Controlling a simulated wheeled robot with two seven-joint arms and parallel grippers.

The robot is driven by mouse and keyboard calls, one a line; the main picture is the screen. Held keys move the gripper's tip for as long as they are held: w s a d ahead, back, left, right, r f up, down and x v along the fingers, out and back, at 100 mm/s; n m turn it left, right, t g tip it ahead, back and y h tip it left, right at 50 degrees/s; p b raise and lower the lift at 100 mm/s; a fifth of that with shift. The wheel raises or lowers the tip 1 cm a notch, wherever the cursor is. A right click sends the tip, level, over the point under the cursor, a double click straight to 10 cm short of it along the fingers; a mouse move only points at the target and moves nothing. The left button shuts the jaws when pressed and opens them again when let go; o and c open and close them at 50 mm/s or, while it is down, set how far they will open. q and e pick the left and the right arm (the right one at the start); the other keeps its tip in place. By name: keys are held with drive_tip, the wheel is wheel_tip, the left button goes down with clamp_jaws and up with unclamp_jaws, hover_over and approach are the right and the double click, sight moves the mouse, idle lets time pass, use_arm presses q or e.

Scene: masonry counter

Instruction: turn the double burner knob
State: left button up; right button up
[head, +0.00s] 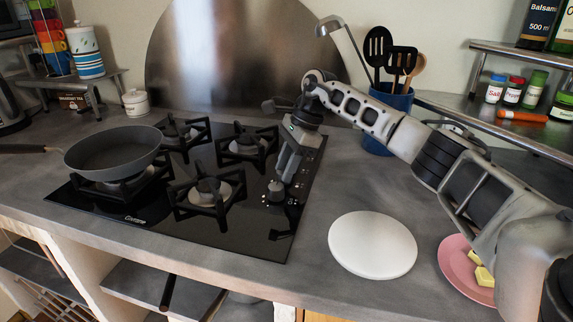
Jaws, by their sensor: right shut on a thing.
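The black glass hob (245,232) is set in the grey counter, with several burners and black pan supports. Its knobs (268,197) run in a row near its right side. My right gripper (277,186) reaches down from above and is shut on one of these knobs. The fingers largely hide the knob they hold, and I cannot tell from its markings which burner it serves. My left gripper is not in view.
A grey frying pan (113,150) sits on the left front burner. A white round board (372,246) and a pink plate (455,262) with yellow pieces lie to the right. A blue utensil holder (376,145) stands behind my right arm. The counter between hob and board is clear.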

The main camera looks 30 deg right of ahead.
drive_tip(key=shift+w+n+g, duration=0.1)
drive_tip(key=shift+n+g, duration=0.3)
drive_tip(key=shift+n, duration=0.4)
drive_tip(key=o, duration=1)
drive_tip(key=p+v, duration=0.1)
drive_tip(key=v, duration=1.5)
